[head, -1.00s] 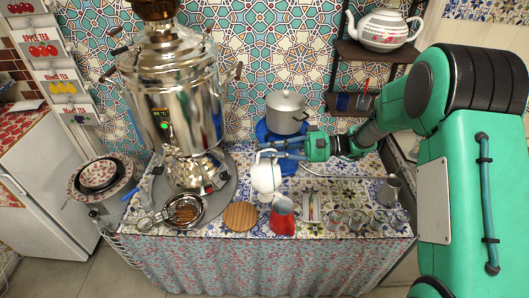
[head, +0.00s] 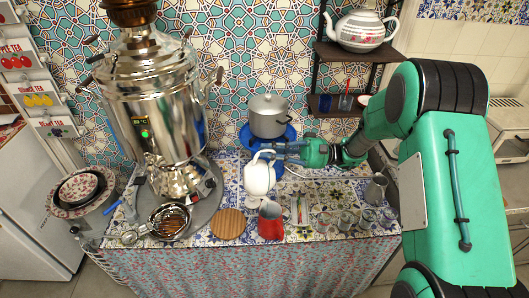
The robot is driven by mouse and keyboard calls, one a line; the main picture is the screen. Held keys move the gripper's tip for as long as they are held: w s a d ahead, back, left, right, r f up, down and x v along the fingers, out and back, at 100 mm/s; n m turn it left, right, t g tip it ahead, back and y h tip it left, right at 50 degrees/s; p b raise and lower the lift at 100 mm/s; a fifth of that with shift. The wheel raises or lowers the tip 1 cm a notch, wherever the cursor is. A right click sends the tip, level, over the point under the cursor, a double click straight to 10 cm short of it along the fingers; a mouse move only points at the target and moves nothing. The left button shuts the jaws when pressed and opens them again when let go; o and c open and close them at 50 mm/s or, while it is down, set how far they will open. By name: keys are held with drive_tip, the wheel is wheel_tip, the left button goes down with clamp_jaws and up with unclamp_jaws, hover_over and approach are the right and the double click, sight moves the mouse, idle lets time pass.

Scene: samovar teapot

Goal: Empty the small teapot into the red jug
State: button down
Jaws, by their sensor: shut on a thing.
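The small white teapot (head: 258,178) is in the middle of the head view, held above the table and tilted, its lower part toward the red jug. My gripper (head: 268,154) comes from the right and is shut on the teapot near its handle. The red jug (head: 271,222) stands upright at the table's front edge, just below and slightly right of the teapot. I cannot see any liquid, and the inside of the jug is too small to make out.
A large silver samovar (head: 160,95) stands at the left. A round wooden board (head: 228,223) lies left of the jug. Several small glasses (head: 346,220) and a metal pitcher (head: 376,189) stand at the right. A lidded pot (head: 268,116) is behind the teapot.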

drive_tip(key=shift+d, duration=0.4)
idle(3.5)
